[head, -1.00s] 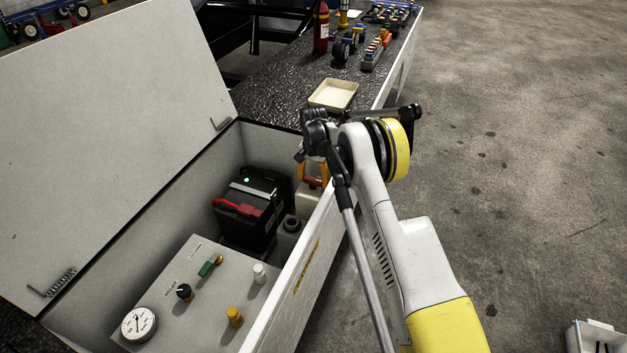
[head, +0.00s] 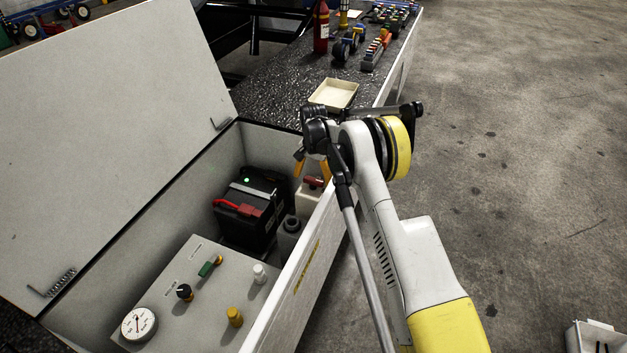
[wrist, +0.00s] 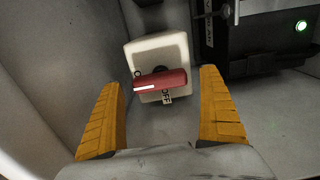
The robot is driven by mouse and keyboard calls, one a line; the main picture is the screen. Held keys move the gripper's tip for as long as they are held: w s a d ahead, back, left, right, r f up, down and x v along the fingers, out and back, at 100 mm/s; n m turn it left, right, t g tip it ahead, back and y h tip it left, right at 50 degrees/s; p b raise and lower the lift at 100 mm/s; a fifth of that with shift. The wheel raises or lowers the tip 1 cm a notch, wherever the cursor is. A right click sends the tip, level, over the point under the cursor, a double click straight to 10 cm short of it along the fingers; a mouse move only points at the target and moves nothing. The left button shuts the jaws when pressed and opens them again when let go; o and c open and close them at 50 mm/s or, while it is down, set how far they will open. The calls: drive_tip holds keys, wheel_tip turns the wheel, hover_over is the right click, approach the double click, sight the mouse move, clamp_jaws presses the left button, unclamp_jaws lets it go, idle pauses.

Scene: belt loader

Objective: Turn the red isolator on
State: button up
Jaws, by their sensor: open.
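The red isolator handle (wrist: 162,82) sits on a cream box (wrist: 155,48) in the wrist view. It lies nearly level across the picture, with its white stripe at the left end beside a small dark mark. An "OFF" label shows just below the handle, right of its middle. My gripper (wrist: 161,100) is open, its orange fingers on either side of the handle and apart from it. In the head view, the red handle (head: 313,182) and cream box (head: 307,201) show partly behind the locker wall, below my gripper (head: 312,169).
A black battery (head: 248,230) with a red lever and green light stands left of the isolator. A dark-capped bottle (head: 290,233) is near. The locker wall (head: 318,225) stands close on the right. A panel (head: 190,285) with knobs and a gauge is in front.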

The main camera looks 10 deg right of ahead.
wheel_tip(320, 180, up, 11)
drive_tip(key=shift+r, duration=0.2)
idle(0.4)
wheel_tip(320, 180, up, 12)
drive_tip(key=n+t, duration=0.1)
drive_tip(key=n, duration=0.1)
hover_over(313, 179)
drive_tip(key=s, duration=0.6)
drive_tip(key=s+r+n+t, duration=0.2)
drive_tip(key=s+r, duration=0.8)
drive_tip(key=s, duration=0.2)
drive_tip(key=s+f+n+t, duration=0.2)
drive_tip(key=s+n+t, duration=0.1)
drive_tip(key=s, duration=2.1)
drive_tip(key=shift+f+t, duration=0.3)
drive_tip(key=shift+t, duration=0.2)
